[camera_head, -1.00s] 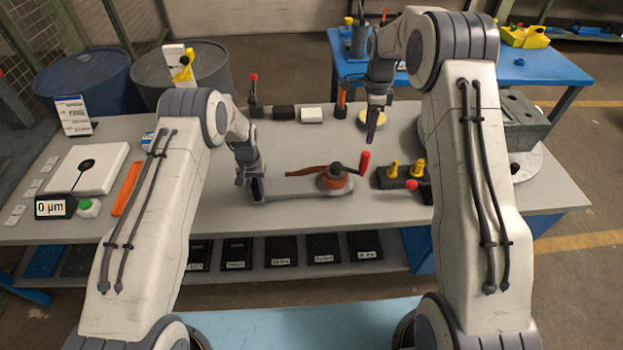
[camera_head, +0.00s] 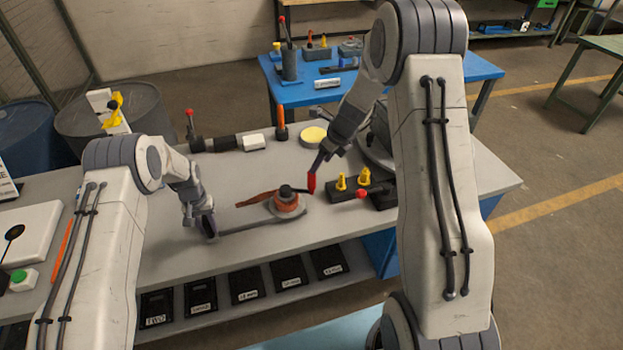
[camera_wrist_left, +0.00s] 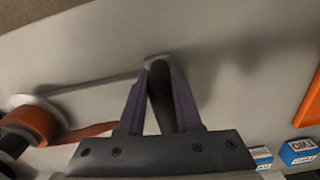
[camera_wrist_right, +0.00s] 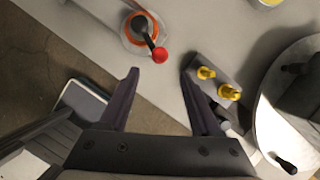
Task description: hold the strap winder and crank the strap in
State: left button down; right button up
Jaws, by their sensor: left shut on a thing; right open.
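The strap winder (camera_head: 287,205) lies on the grey bench, with an orange strap drum, a dark crank and a red knob (camera_head: 312,183). Its orange-brown strap (camera_head: 255,200) extends left across the bench. My left gripper (camera_head: 211,228) is shut on the dark handle at the end of the winder's grey arm; the left wrist view shows this handle (camera_wrist_left: 160,95) between the fingers. My right gripper (camera_head: 316,168) is at the knob in the head view. In the right wrist view it is open (camera_wrist_right: 159,76), with the knob (camera_wrist_right: 160,55) just beyond its fingertips, apparently not gripped.
A dark block with yellow pegs (camera_head: 348,187) stands close right of the knob. A yellow-topped round tin (camera_head: 313,136) and a white box (camera_head: 252,142) are behind the winder. A large round grey base (camera_wrist_right: 290,110) is farther right.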

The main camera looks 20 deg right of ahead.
aim_at(312, 178)
jog(key=x, duration=1)
jog(key=shift+f, duration=0.1)
grip_shut()
dwell(1.1)
